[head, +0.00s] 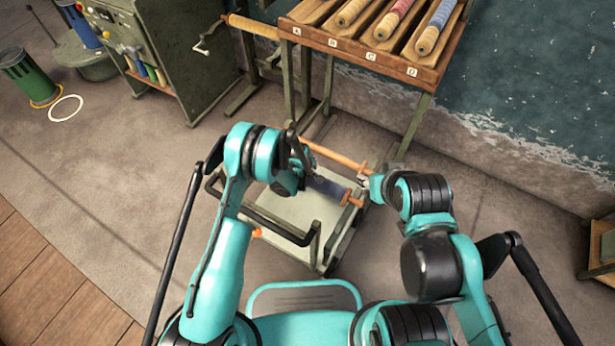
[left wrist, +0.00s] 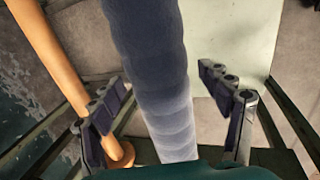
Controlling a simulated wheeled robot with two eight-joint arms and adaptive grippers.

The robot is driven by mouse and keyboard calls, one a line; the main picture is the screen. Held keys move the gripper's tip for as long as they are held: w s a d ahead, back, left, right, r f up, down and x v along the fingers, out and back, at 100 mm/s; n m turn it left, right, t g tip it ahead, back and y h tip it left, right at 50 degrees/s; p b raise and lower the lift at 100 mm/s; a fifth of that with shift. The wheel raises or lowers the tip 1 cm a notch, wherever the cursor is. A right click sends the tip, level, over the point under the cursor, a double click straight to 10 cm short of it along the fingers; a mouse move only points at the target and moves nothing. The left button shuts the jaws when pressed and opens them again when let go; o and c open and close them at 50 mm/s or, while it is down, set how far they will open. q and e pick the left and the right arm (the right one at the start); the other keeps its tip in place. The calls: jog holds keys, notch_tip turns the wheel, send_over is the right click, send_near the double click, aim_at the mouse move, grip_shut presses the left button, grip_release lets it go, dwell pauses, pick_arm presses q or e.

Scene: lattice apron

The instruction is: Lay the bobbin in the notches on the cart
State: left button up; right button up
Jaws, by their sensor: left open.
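The bobbin (head: 327,187), a dark blue wound cylinder with a wooden end, lies over the cart (head: 287,213), a low green frame with a pale deck. My left gripper (head: 303,178) is above the bobbin. In the left wrist view, the open left fingers (left wrist: 170,115) stand on either side of the blue-grey bobbin (left wrist: 152,70), with gaps to it. The notches are hidden, so I cannot tell if the bobbin rests in them. My right gripper (head: 367,182) is beside the cart's right side, near the bobbin's wooden end; its fingers are too small to read.
A wooden bar (head: 333,154) runs behind the bobbin and also shows in the left wrist view (left wrist: 52,62). A rack (head: 352,52) labelled A to D stands behind, holding tan, red and blue bobbins. A green machine (head: 190,70) stands at back left. Floor left of the cart is clear.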

pick_arm(q)
jog(key=v, duration=1.2)
jog(key=s+a+r+m+t, duration=0.1)
jog(key=s+a+r+m, duration=0.1)
jog(key=a+r, duration=0.35)
jog(key=s+a+r+m, duration=0.1)
jog(key=s+a+r, duration=0.1)
jog(key=r, duration=0.7)
jog(key=s+a+r+m+t, duration=0.1)
jog(key=s+a+r+m, duration=0.15)
jog(key=r, duration=0.45)
jog(key=s+a+r+m+t, duration=0.1)
jog(key=s+a+r+m, duration=0.1)
jog(key=s+a, duration=0.3)
jog(key=s+a+r+m+t+y, duration=0.1)
jog(key=s+a+r+m, duration=0.2)
jog(key=s, duration=0.8)
notch_tip(320, 180, up, 2)
jog(key=shift+s+a+r+m+t+y, duration=0.15)
jog(key=shift+a+m+t+y, duration=0.2)
jog(key=shift+a, duration=0.65)
